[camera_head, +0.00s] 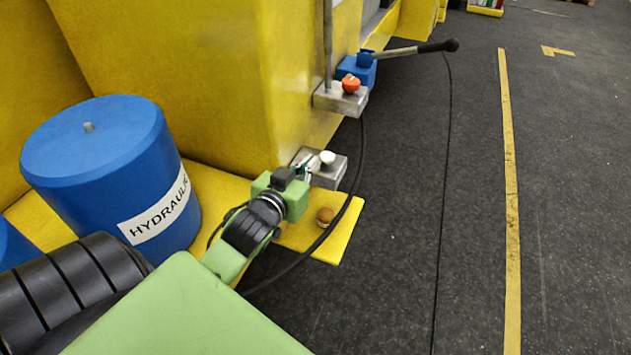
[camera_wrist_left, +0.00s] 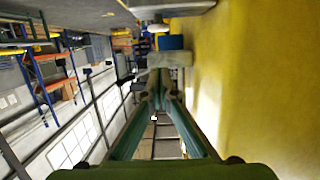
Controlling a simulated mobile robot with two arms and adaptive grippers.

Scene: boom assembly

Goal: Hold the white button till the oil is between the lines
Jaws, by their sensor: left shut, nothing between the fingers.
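The white button (camera_head: 327,157) is a small round knob on top of a grey metal block (camera_head: 325,176), at the corner of the yellow machine. My left gripper (camera_head: 305,163) is shut and empty, with its fingertips just left of the button in the head view. I cannot tell whether the fingertips touch the button or the block. In the left wrist view the fingers (camera_wrist_left: 164,84) converge in front of a pale block (camera_wrist_left: 170,59). A thin vertical tube (camera_head: 327,40) rises from the upper block. I cannot make out an oil level or lines. My right gripper is not in view.
A blue drum (camera_head: 100,150) with a "HYDRAULI" label stands left. An orange knob (camera_head: 351,85) sits on the upper metal block. A blue fitting with a black-handled lever (camera_head: 430,47) juts right. A black cable crosses beside my gripper. Dark floor (camera_head: 400,250) at right is open.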

